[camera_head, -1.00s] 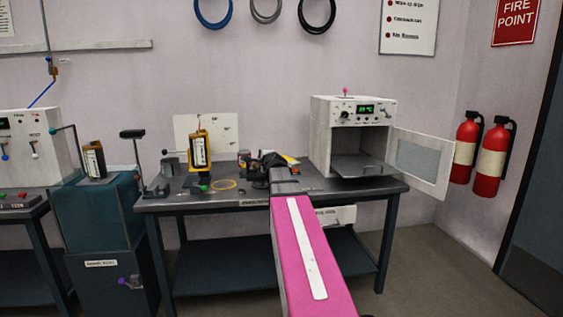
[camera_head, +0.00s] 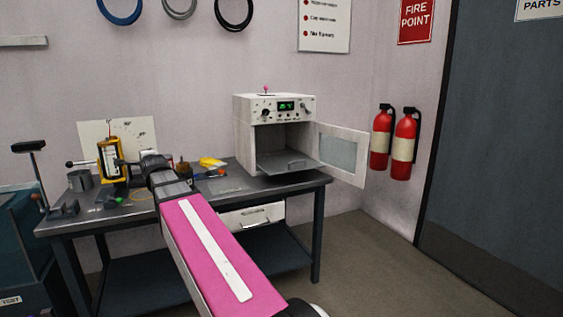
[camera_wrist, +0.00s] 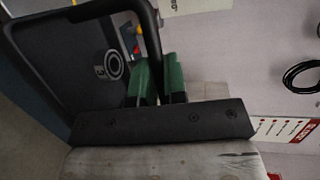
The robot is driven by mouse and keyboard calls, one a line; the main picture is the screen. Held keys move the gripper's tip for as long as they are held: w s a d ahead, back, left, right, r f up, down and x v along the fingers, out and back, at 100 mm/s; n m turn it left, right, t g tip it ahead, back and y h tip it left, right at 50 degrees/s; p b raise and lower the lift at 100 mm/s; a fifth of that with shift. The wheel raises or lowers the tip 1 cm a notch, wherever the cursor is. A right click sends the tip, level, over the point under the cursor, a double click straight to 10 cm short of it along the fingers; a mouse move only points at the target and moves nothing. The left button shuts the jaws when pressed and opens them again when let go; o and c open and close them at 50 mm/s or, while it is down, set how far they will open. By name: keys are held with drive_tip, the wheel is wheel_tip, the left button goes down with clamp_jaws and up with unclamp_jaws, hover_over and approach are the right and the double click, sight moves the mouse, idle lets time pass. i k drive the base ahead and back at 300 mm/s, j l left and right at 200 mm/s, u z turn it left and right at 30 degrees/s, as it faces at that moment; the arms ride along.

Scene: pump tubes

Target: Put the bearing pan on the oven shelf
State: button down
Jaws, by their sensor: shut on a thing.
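The white oven (camera_head: 244,150) stands on the right part of the bench with its door (camera_head: 342,156) swung open to the right. Its grey shelf (camera_head: 287,166) shows inside, with nothing visible on it. My gripper (camera_head: 152,162) is over the bench, left of the oven and apart from it. In the wrist view, my green fingertips (camera_wrist: 160,80) are shut around a black bent bar, which appears to be the handle of the bearing pan (camera_wrist: 150,35). A pale ring with a dark centre (camera_wrist: 113,65) shows beside the fingers. The pan is not clear in the head view.
Fire extinguishers (camera_head: 403,146) are on the wall beyond the oven door.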

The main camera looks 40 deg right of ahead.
sight(286, 161)
drive_tip(key=l+z, duration=0.15)
drive_tip(key=l, duration=0.75)
drive_tip(key=i+l+z, duration=0.1)
drive_tip(key=l, duration=0.75)
